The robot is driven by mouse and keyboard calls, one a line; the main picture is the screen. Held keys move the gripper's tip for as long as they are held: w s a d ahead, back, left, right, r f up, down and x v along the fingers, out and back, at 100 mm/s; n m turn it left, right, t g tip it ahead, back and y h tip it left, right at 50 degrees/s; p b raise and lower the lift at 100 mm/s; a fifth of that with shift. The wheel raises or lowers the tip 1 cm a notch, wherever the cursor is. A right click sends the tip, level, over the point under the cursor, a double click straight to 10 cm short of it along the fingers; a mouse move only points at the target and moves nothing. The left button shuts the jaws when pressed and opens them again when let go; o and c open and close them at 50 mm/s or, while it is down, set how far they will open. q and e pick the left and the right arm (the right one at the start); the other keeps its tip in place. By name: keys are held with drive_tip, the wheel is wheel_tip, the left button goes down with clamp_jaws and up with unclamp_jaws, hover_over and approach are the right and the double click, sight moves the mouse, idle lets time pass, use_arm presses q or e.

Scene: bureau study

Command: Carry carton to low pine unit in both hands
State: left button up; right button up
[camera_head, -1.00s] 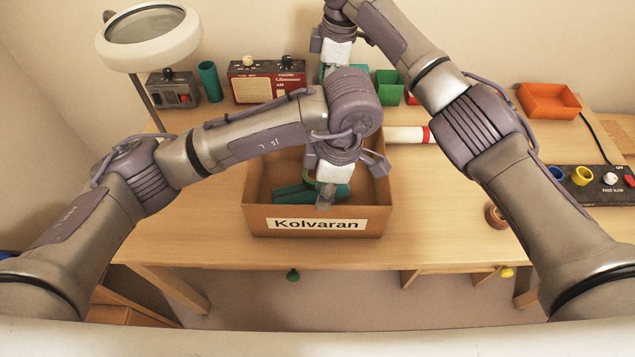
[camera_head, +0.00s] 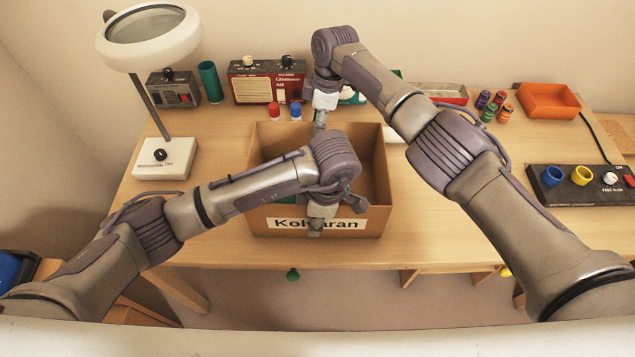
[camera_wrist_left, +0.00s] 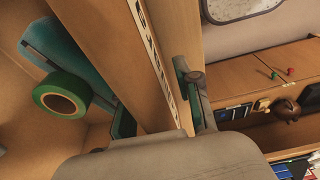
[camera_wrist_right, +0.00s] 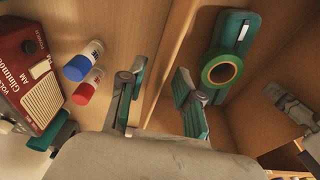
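The carton (camera_head: 262,219) is an open brown box labelled Kolvaran, upright on the desk. A green tape roll (camera_wrist_right: 222,70) and a teal tool (camera_wrist_right: 238,35) lie inside it. My left gripper (camera_head: 316,228) is at the middle of the carton's front wall. In the left wrist view its fingers (camera_wrist_left: 158,112) stand apart, one on each side of that wall. My right gripper (camera_head: 319,124) is at the back wall. In the right wrist view its fingers (camera_wrist_right: 160,98) stand apart with the back wall's rim between them. I cannot identify the low pine unit for certain.
A wooden unit (camera_wrist_left: 240,75) with small knobs and binders shows in the left wrist view. On the desk (camera_head: 440,235) are a magnifier lamp (camera_head: 165,158), a red radio (camera_head: 266,82), red and blue jars (camera_wrist_right: 83,78), an orange tray (camera_head: 548,100) and a control box (camera_head: 590,185).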

use_arm(q)
clamp_jaws()
use_arm(e)
clamp_jaws()
use_arm(q)
drive_tip(key=shift+r, duration=0.15)
use_arm(e)
drive_tip(key=shift+r, duration=0.15)
